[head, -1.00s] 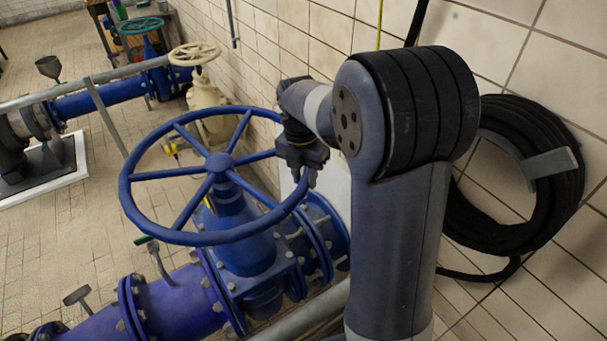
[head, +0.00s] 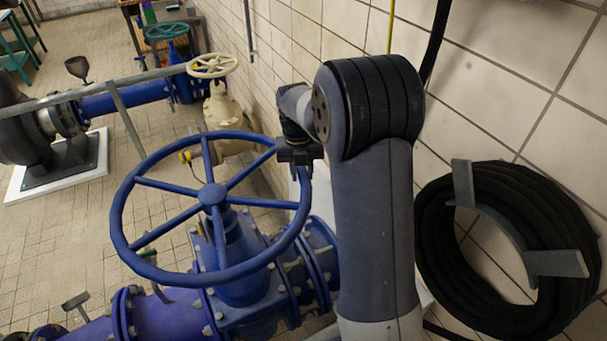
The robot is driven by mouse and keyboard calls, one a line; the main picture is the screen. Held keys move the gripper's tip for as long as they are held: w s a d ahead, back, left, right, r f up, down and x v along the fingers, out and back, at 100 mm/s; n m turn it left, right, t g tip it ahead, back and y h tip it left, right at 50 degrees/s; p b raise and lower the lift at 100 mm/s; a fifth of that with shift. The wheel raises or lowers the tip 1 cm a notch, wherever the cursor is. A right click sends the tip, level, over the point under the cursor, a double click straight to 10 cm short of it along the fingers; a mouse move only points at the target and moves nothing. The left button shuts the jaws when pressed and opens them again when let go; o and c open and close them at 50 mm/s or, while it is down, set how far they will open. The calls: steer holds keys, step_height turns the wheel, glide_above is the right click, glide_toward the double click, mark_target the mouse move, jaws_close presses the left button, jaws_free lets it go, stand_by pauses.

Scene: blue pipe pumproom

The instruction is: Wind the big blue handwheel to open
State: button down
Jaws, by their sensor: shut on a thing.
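The big blue handwheel (head: 118,215) stands at centre left in the head view, on top of the blue valve body (head: 240,255). It has a round rim and several spokes meeting at a hub (head: 212,195). My gripper (head: 300,157) is shut on the handwheel's rim at its right, far side, coming from above. My arm reaches in from the right. The fingertips are small and dark, and the stretch of rim between them is hidden.
A tiled wall runs along the right, with a coiled black hose (head: 435,245) on a bracket. A cream handwheel (head: 213,66) and a green handwheel (head: 167,31) stand farther back. A pump (head: 25,135) is at left.

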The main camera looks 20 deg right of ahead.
steer(key=shift+w, duration=0.4)
steer(key=c, duration=1.1)
jaws_free()
steer(key=shift+r, duration=0.1)
steer(key=r, duration=0.7)
steer(key=r+b, duration=0.1)
steer(key=r, duration=0.2)
steer(key=shift+a+r, duration=0.35)
